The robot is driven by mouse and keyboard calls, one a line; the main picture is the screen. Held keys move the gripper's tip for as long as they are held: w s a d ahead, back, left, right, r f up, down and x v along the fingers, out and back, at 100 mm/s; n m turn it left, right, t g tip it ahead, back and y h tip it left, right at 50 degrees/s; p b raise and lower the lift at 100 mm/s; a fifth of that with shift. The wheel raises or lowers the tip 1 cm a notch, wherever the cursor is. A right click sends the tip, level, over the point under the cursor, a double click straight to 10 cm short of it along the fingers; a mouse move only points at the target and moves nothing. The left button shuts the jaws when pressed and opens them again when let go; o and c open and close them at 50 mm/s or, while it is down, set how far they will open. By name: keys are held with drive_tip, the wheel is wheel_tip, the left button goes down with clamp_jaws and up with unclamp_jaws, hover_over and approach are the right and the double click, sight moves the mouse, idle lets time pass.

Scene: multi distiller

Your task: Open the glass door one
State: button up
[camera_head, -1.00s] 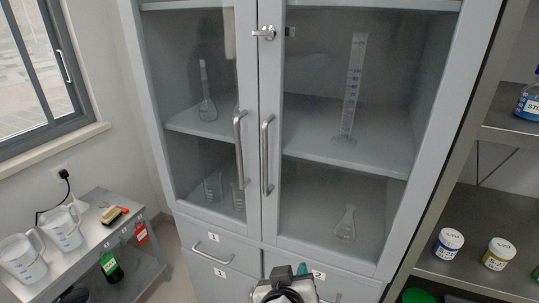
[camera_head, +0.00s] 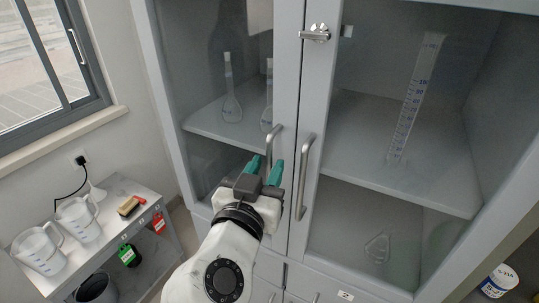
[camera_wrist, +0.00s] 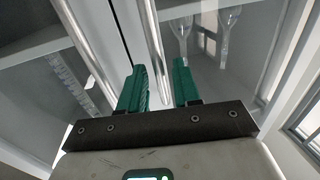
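The grey cabinet has two glass doors, which both look shut. The left glass door (camera_head: 212,95) has a vertical metal bar handle (camera_head: 274,140), its lower part hidden behind my gripper. The right glass door (camera_head: 380,110) has a matching handle (camera_head: 305,175). My gripper (camera_head: 264,167) is in front of the left door's handle, with its green fingers apart. In the wrist view, the left door's handle (camera_wrist: 151,40) runs between the two open fingers (camera_wrist: 158,80); I see space around it and cannot tell contact. The right door's handle (camera_wrist: 83,45) lies left of the fingers there.
A metal latch (camera_head: 315,33) sits high on the door seam. Glassware, including a tall cylinder (camera_head: 412,105), stands inside the cabinet. A low side table (camera_head: 125,190) with jugs stands at left under the window. A jar (camera_head: 498,281) is at lower right.

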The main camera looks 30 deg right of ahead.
drive_tip(key=shift+x, duration=1.2)
drive_tip(key=shift+c, duration=0.3)
clamp_jaws()
